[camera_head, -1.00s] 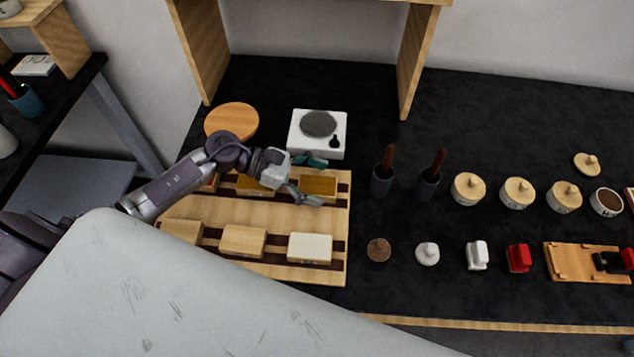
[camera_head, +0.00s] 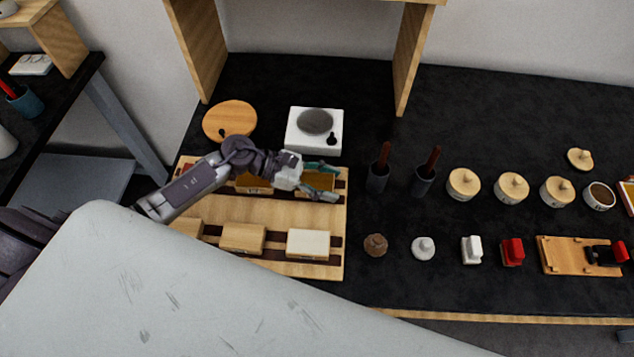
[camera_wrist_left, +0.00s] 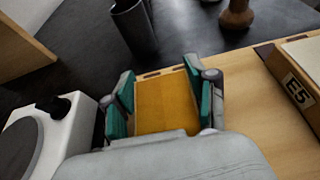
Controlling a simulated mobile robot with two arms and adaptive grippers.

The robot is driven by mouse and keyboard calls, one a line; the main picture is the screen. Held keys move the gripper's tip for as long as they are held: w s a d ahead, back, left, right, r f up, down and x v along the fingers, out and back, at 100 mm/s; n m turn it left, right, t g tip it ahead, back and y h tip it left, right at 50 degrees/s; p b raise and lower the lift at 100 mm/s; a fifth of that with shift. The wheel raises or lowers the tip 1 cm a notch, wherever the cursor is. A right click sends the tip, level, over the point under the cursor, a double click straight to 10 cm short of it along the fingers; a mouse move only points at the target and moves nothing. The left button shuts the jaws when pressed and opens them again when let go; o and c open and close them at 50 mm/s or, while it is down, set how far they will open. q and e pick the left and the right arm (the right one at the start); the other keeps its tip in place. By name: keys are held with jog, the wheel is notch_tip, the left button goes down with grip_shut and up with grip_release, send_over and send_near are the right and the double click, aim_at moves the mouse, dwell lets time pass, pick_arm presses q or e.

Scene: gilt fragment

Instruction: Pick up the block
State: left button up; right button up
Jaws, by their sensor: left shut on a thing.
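The block (camera_wrist_left: 165,102) is a box with a mustard-yellow top, at the back right of the slatted wooden tray (camera_head: 285,215). In the head view the block (camera_head: 317,184) is partly covered by the gripper. My left gripper (camera_head: 328,181) reaches over it from the left. In the left wrist view the gripper's teal-padded fingers (camera_wrist_left: 161,98) are shut on the block, one on each side. Whether the block is clear of the tray I cannot tell. My right gripper is not in view.
Several other blocks lie on the tray, among them a cream one (camera_head: 308,243) in front. A white device with a grey disc (camera_head: 314,130) stands just behind. Two dark cups (camera_head: 378,178) with brown handles stand to the right. Several lidded jars (camera_head: 463,184) stand farther right.

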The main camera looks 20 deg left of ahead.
aim_at(328, 183)
pick_arm(q)
jog(key=shift+r, duration=0.1)
jog(key=shift+r, duration=0.55)
notch_tip(328, 183, up, 3)
jog(key=shift+f+b, duration=0.1)
jog(key=shift+b, duration=0.6)
jog(key=d+r+b, duration=0.1)
jog(key=d+r, duration=0.6)
jog(key=d, duration=0.4)
jog(key=shift+d, duration=0.35)
jog(key=shift+s, duration=0.1)
